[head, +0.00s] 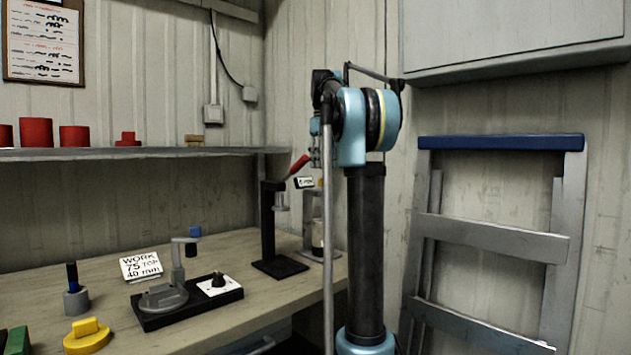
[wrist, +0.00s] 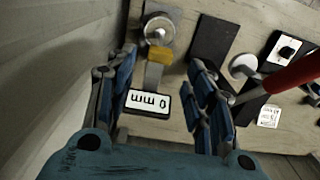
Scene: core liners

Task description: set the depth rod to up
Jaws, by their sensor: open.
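A gauge stand has a white display (wrist: 148,101) reading 0 mm, a yellow block (wrist: 158,56) and a round grey part (wrist: 160,29). The same display shows small in the head view (head: 304,183), behind the black press. I take the depth rod to be part of this stand, but no separate rod is clear. My gripper (wrist: 163,60) is open and empty, pointing down over the stand. The display and yellow block appear between its fingers; I see no contact. In the head view my gripper is mostly hidden by my arm.
The black press (head: 267,225) with a red lever (head: 299,164) stands close beside my gripper; the lever also shows in the wrist view (wrist: 292,75). A black-based fixture (head: 187,302) and a WORK card (head: 141,266) are farther left on the bench (head: 110,268). A wall borders the right.

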